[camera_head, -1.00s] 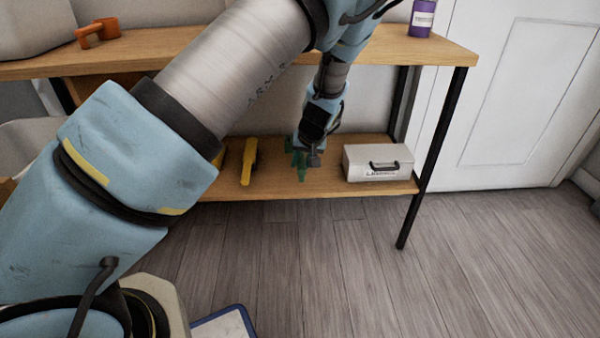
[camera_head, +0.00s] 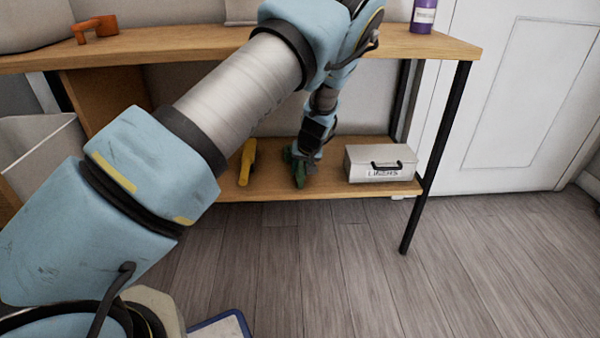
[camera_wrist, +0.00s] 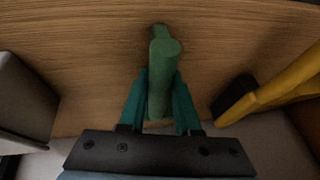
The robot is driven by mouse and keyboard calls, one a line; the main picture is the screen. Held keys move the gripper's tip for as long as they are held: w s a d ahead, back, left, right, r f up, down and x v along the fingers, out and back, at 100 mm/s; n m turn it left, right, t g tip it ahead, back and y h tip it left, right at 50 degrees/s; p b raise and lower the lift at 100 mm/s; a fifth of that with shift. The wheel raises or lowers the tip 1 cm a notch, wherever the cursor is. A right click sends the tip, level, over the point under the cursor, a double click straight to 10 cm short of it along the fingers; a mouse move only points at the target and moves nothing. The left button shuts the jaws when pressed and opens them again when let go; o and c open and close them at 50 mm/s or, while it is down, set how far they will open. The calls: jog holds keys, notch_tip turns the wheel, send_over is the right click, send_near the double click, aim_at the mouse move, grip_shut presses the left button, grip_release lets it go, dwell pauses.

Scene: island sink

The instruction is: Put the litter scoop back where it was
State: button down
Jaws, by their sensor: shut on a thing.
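The green litter scoop (camera_head: 299,172) is at the lower shelf (camera_head: 335,187), between a yellow tool and a white box. In the wrist view its green handle (camera_wrist: 162,80) runs between my two teal fingers, over the wood. My gripper (camera_head: 299,158) reaches down to the shelf and is shut on the scoop; it also shows in the wrist view (camera_wrist: 160,100). My fingers hide part of the scoop, and I cannot tell whether it touches the shelf.
The yellow tool (camera_head: 247,162) lies to the left of the scoop. The white box labelled LINERS (camera_head: 380,163) stands to the right. The upper shelf (camera_head: 430,47) overhangs, with a purple bottle (camera_head: 423,16) at its right. A black leg (camera_head: 437,155) stands at the right end.

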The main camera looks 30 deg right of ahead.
jog(key=shift+f, duration=0.1)
jog(key=c, duration=0.6)
grip_release()
jog(key=p+v, duration=0.3)
jog(key=v, duration=0.9)
